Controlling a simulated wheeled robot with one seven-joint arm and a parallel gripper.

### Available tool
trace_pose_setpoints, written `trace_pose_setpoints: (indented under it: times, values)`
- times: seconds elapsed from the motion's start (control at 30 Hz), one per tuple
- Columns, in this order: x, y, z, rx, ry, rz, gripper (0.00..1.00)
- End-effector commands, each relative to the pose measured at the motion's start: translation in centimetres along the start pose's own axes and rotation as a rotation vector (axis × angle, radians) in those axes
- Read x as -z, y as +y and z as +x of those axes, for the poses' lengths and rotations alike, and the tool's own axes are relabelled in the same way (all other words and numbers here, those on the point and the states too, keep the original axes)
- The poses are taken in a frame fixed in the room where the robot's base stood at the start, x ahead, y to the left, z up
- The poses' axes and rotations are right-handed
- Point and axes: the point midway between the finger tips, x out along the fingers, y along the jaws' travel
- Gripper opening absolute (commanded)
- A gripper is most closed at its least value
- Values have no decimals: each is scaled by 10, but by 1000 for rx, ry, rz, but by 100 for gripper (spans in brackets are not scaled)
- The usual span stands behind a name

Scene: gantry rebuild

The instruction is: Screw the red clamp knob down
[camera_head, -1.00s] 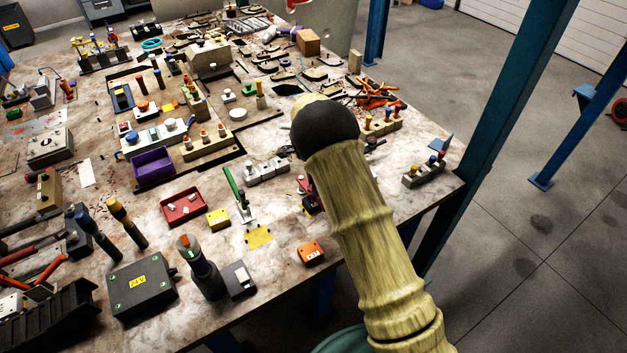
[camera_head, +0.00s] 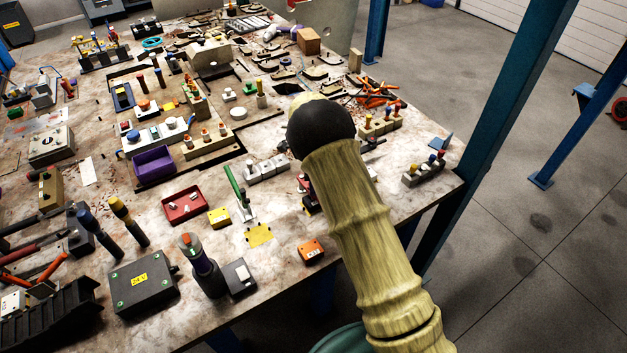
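My arm, wood-textured and yellow with a black rounded joint, rises from the lower right and reaches over the right part of the workbench (camera_head: 285,210). My gripper is hidden behind it. A small dark red and black fixture (camera_head: 308,197) stands on the bench just left of my arm, partly covered by it. I cannot tell whether it carries the red clamp knob. A toggle clamp with a green handle (camera_head: 234,182) stands to its left, apart from my arm. No red clamp knob can be made out for certain.
A red tray (camera_head: 185,219), a yellow box (camera_head: 219,217), an orange box (camera_head: 311,251) and a dark 24 V box (camera_head: 143,283) lie near the front. Blocks with coloured pegs (camera_head: 424,170) stand at the right edge. A blue post (camera_head: 497,130) rises beside the bench.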

Motion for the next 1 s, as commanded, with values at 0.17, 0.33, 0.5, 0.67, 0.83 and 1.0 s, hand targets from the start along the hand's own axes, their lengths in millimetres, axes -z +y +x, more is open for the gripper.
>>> trace_pose_setpoints:
  times: [0.17,0.33,0.5,0.67,0.83,1.0]
  values:
    - [1,1,2,-4,2,0,51]
    - [1,1,-6,-3,2,0,51]
    - [1,1,-29,-2,1,0,51]
    - [1,0,-61,0,1,0,51]
    - [0,0,-95,0,0,-2,51]
    - [0,0,-129,2,0,0,51]
